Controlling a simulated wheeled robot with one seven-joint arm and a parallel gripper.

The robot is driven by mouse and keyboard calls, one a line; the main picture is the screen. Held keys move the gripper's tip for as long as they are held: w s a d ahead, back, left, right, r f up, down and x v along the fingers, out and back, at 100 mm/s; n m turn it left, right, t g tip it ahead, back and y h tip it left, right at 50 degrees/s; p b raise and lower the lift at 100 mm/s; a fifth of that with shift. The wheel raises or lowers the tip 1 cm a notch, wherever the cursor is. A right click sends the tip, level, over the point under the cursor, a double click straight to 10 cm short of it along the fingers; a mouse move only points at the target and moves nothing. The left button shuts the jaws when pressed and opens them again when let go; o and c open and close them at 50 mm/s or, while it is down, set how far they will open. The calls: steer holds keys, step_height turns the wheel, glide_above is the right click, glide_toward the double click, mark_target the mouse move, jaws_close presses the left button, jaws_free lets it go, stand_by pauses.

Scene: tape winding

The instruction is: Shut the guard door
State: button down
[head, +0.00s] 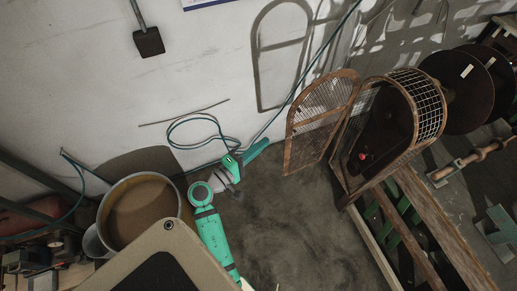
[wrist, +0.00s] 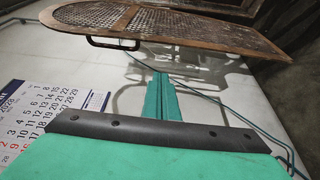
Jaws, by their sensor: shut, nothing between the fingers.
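The guard door (head: 320,112) is an arched, rust-brown frame with wire mesh. It stands open, swung out to the left of the guard housing (head: 417,97), so the housing's front is uncovered. In the wrist view the guard door (wrist: 185,27) spans the top, with a dark bar handle (wrist: 112,43) on its near edge. My green gripper (head: 264,143) is left of the door in the head view, apart from it. In the wrist view my gripper (wrist: 160,78) has its fingers together and empty, pointing toward the door below the handle.
A dark interior with a red knob (head: 362,156) shows inside the housing. Large dark reels (head: 460,85) stand to its right. A round bin (head: 140,212) stands at the left. A hose (head: 195,120) runs along the white wall. The floor between arm and machine is clear.

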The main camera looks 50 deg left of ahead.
steer(key=w+d, duration=0.4)
steer(key=shift+w, duration=0.35)
stand_by(0.4)
